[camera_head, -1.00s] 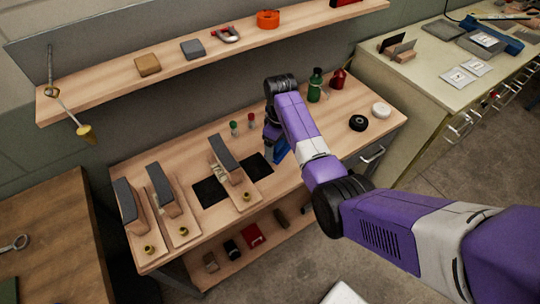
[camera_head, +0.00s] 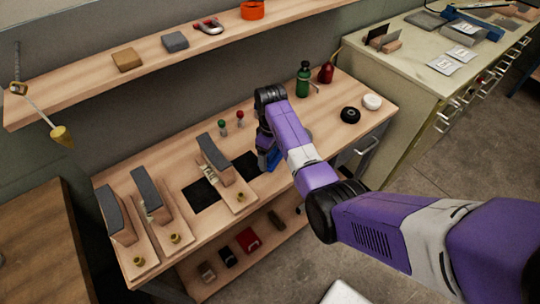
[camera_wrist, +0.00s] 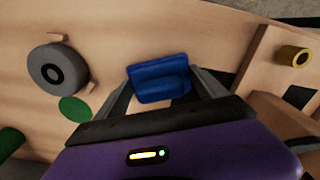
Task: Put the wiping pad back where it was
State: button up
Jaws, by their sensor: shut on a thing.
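The blue wiping pad (camera_wrist: 158,84) is between the two fingers of my gripper (camera_wrist: 163,92) in the wrist view, with the wooden bench top behind it. In the head view the pad (camera_head: 273,159) shows as a small blue patch at the end of my gripper (camera_head: 268,154), close over the front middle of the bench (camera_head: 222,233). My gripper is shut on the pad. My arm hides part of the pad in the head view, and I cannot tell whether the pad touches the bench.
A wooden stand with a grey curved top (camera_head: 214,150) and dark square patches (camera_head: 202,195) lie left of my gripper. A shelf (camera_head: 85,84) runs behind.

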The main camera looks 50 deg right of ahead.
jog(key=shift+f, duration=0.15)
jog(key=o, duration=1.1)
notch_tip(320, 180, up, 12)
jog(key=shift+r, duration=0.2)
